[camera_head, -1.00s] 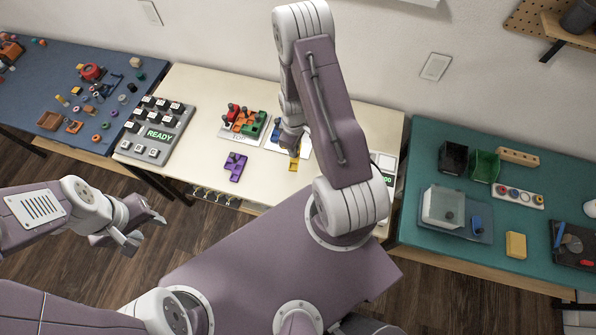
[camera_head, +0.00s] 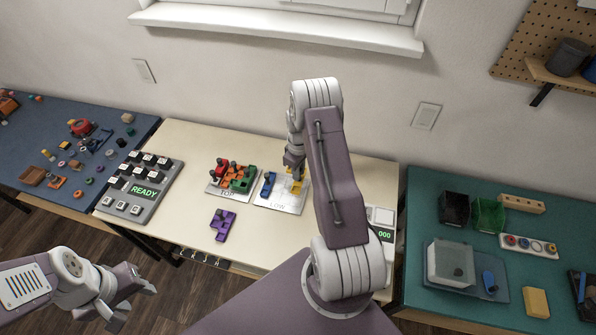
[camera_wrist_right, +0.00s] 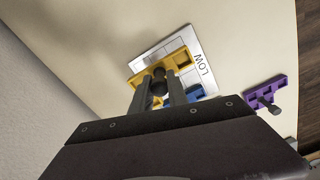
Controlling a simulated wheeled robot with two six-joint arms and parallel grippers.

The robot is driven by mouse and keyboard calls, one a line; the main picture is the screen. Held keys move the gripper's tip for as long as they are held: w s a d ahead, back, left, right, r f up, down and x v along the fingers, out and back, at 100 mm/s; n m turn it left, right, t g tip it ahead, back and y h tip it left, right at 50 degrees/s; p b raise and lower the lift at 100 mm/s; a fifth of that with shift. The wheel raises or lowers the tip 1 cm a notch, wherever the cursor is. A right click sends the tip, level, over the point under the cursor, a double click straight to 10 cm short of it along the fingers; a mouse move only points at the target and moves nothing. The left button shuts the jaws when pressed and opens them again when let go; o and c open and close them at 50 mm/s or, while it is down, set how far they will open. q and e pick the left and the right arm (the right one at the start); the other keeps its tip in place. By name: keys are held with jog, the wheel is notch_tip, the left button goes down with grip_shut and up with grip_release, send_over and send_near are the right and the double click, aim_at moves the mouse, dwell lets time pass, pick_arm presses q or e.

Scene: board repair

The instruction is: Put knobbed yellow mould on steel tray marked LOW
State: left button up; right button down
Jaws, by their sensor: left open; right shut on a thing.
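The knobbed yellow mould (camera_head: 297,187) is at my right gripper (camera_head: 293,168), which is shut on its dark knob. In the right wrist view the yellow mould (camera_wrist_right: 182,57) lies over the steel tray marked LOW (camera_head: 284,207), and the fingers of the right gripper (camera_wrist_right: 160,92) hide part of it. I cannot tell whether it touches the tray. A blue mould (camera_head: 268,185) is on the left part of this tray. My left gripper (camera_head: 134,301) is open and empty, off the table's front left.
A tray marked TOP (camera_head: 217,189) with red, orange and green moulds is left of the LOW tray. A purple mould (camera_head: 223,224) lies on the bare table in front. A READY key panel (camera_head: 140,188) is at left, a 000 display (camera_head: 384,235) at right.

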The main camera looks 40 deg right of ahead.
aim_at(298, 183)
notch_tip(298, 183, down, 6)
jog(key=b, duration=0.4)
jog(key=shift+f, duration=0.25)
jog(key=shift+f+b, duration=0.4)
jog(key=shift+f, duration=0.05)
jog(key=c, duration=1.2)
grip_release()
jog(key=shift+r, duration=0.1)
notch_tip(298, 183, up, 9)
jog(key=shift+a+b, duration=0.1)
jog(key=shift+b, duration=0.3)
